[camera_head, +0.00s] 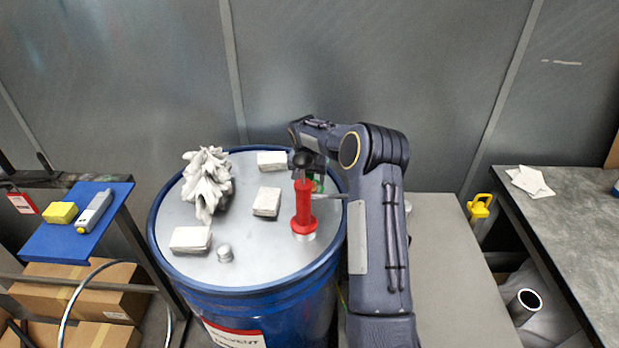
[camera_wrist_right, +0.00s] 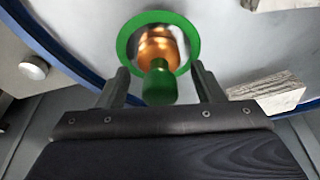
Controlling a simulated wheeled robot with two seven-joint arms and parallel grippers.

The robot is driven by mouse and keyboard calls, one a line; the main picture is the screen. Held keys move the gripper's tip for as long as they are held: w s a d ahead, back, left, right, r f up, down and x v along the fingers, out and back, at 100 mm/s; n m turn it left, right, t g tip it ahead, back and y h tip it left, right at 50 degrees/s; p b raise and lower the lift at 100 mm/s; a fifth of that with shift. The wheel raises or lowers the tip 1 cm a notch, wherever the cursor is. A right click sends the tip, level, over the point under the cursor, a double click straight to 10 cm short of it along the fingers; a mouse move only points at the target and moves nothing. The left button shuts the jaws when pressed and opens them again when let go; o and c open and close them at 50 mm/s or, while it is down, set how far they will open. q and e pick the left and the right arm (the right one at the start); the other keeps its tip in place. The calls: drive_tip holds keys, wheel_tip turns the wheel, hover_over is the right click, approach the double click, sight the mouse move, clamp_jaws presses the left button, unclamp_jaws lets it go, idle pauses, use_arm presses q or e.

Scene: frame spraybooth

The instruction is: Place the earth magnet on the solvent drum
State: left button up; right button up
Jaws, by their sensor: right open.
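The solvent drum (camera_head: 262,268) is blue with a grey metal lid and stands at the centre of the head view. A green and copper piece, which I take as the earth magnet (camera_wrist_right: 158,82), shows in the right wrist view with a wide green ring, copper body and green knob. It appears to stand on the lid near the blue rim. My right gripper (camera_wrist_right: 160,72) is open, with one finger on each side of the green knob. In the head view the piece is mostly hidden behind a red handled tool (camera_head: 303,205). My left gripper is out of view.
On the lid are a crumpled white rag (camera_head: 206,182), several pale blocks (camera_head: 190,240) and a small metal cap (camera_head: 225,253). A blue shelf (camera_head: 75,240) with a yellow block is at left. A grey bench (camera_head: 575,240) is at right.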

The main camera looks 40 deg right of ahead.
drive_tip(key=b+v, duration=0.2)
drive_tip(key=v, duration=1)
drive_tip(key=shift+r, duration=0.15)
drive_tip(key=shift+a, duration=0.1)
